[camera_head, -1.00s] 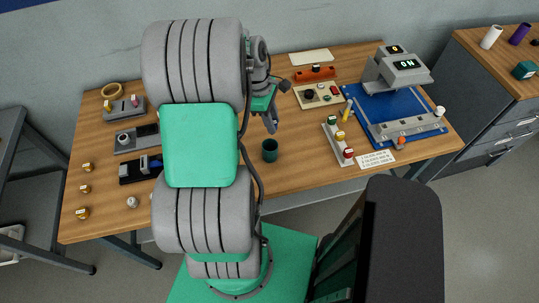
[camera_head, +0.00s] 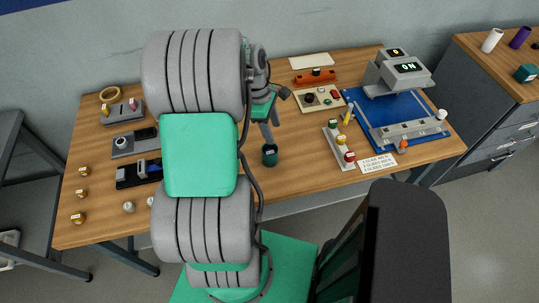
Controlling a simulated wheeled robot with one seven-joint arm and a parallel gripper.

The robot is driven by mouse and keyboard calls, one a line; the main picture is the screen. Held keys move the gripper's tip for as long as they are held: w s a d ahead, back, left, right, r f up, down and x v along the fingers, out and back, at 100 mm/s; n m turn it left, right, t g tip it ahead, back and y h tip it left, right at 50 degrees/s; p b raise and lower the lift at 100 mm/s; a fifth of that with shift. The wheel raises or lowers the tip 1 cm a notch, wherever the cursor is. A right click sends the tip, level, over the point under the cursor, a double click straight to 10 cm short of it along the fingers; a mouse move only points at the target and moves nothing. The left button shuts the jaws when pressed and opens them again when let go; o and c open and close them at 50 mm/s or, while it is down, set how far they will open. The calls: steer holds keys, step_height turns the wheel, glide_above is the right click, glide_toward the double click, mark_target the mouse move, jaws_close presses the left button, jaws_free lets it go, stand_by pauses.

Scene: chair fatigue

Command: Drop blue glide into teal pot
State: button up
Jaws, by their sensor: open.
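The teal pot (camera_head: 270,158) stands upright on the wooden table, right of my arm and near the front edge. My gripper (camera_head: 269,146) points down at the pot's mouth. Its fingertips are at or just above the rim; I cannot tell how far in they reach. The gripper is open. I cannot make out a blue glide in or beside the fingers; the inside of the pot is mostly hidden.
A white rack with several capped pieces (camera_head: 338,148) stands right of the pot. A blue mat (camera_head: 412,107) with a grey test machine (camera_head: 398,74) lies farther right. A dark chair (camera_head: 400,245) stands in front of the table. Table top between pot and rack is clear.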

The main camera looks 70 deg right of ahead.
steer(key=v, duration=0.7)
steer(key=shift+r, duration=0.35)
